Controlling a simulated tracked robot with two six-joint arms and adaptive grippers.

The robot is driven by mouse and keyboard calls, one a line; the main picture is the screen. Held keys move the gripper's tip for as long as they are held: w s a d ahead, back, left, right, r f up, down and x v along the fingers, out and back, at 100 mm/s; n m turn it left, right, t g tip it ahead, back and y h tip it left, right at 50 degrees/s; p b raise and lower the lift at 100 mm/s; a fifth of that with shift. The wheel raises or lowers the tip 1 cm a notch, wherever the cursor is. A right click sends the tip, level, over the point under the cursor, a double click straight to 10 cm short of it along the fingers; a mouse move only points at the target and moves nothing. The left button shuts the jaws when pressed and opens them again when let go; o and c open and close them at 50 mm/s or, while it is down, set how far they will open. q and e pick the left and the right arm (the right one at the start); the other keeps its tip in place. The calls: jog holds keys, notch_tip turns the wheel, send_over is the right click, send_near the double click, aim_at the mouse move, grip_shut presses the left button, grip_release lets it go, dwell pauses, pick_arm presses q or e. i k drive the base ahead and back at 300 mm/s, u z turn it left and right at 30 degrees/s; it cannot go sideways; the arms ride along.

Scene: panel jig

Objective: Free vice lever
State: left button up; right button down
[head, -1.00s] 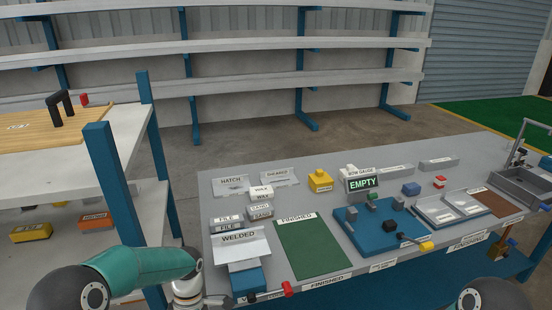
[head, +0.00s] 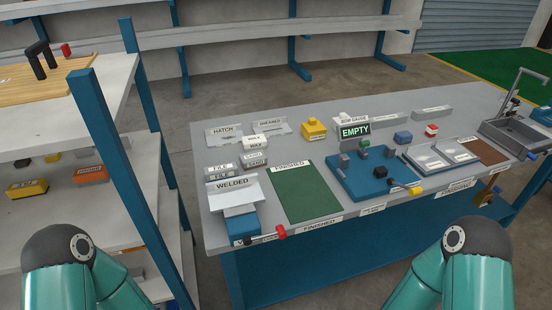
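A blue vice (head: 240,228) stands at the front left corner of the grey bench. Its lever is a dark rod with a red end (head: 281,232) that sticks out to the right along the bench's front edge. A bent light metal panel (head: 236,189) sits on top of the vice, in front of a WELDED label. Only teal upper parts of my two arms show at the bottom left and bottom right. Neither gripper is in the picture.
A green FINISHED mat (head: 305,192) lies right of the vice. A blue jig (head: 373,178) with a yellow-ended handle (head: 416,190) and an EMPTY sign (head: 355,131) stands further right. A shelf with a blue post (head: 104,150) rises at the left.

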aim_at(247, 240)
jog(key=z, duration=1.1)
jog(key=k, duration=1.05)
jog(key=u, duration=1.05)
jog(key=i, duration=1)
jog(key=z, duration=0.05)
